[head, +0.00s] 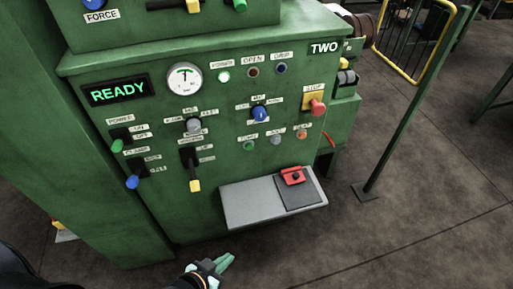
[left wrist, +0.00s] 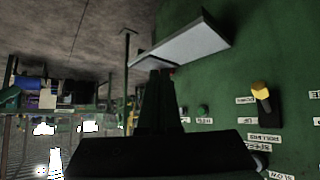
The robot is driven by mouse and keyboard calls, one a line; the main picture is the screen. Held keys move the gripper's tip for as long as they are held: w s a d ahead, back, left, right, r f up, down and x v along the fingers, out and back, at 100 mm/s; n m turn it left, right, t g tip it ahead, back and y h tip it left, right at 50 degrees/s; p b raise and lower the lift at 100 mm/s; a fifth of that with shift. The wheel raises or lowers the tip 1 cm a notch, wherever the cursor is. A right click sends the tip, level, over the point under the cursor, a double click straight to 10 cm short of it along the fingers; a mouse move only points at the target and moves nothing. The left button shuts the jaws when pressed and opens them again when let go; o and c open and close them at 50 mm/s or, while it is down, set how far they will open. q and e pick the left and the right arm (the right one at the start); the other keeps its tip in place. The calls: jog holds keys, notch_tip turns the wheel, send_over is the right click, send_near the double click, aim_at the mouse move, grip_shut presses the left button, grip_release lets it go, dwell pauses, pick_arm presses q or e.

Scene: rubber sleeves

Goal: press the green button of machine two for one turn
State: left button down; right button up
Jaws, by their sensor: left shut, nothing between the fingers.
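Machine two (head: 215,120) is a green cabinet with the sign TWO at its upper right. Its small green button (head: 250,146) is at the left of a row with a grey and an orange button, above the grey shelf. In the left wrist view, which is upside down, a small green button (left wrist: 203,110) shows dimly to the right of my fingers. My left gripper (head: 228,261) is shut and empty, low in front of the machine, below and left of the shelf and apart from the panel. Its dark fingers (left wrist: 158,85) also show in the left wrist view. My right gripper is out of view.
The grey shelf (head: 245,205) juts out below the buttons, with a red device (head: 292,177) on it. A yellow-tipped lever (head: 195,185) and a red stop button (head: 317,107) stick out. The display (head: 115,93) reads READY. Open floor lies right.

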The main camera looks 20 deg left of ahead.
pick_arm(q)
jog(key=shift+s, duration=0.1)
pick_arm(e)
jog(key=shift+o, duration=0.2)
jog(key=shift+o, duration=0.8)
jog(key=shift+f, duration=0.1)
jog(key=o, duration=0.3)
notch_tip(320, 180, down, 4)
jog(key=b, duration=0.3)
jog(key=shift+b, duration=0.4)
pick_arm(q)
jog(key=w+r+n+t+b, duration=0.1)
jog(key=w+r+n+t, duration=0.1)
jog(key=w, duration=1.1)
jog(key=w+r+n+t+b, duration=0.1)
jog(key=w+r+n+t, duration=0.1)
jog(key=w, duration=1)
jog(key=shift+w+d+n+t, duration=0.35)
jog(key=shift+n+t, duration=0.15)
jog(key=shift+n, duration=0.4)
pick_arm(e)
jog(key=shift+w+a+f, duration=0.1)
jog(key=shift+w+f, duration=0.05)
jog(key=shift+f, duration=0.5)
pick_arm(q)
jog(key=shift+w+a, duration=0.1)
jog(key=shift+a, duration=0.05)
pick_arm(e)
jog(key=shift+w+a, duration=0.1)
